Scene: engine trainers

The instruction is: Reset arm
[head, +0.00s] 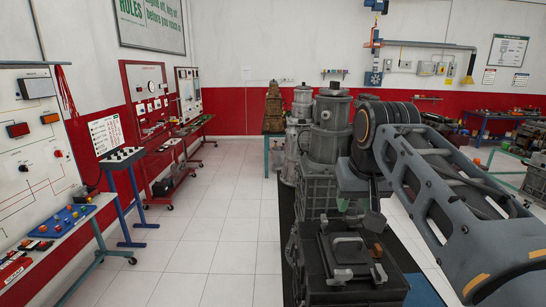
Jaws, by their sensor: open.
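My arm reaches in from the lower right of the head view, with its large grey joints at the right of centre. My gripper (358,208) hangs below the wrist, pointing down. It is open, and I see nothing held between its fingers. It is in front of the grey metal engine trainer (318,195) and appears above the dark block with handles (345,262). I cannot tell the exact gap between the fingers and the block. The arm hides part of the machinery behind it.
Panel boards on wheeled stands (150,95) line the left wall, with a small blue stand (128,195) nearer. The white tiled floor (205,215) between them and the engine trainer is clear. A cluttered blue bench (492,115) stands at the back right.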

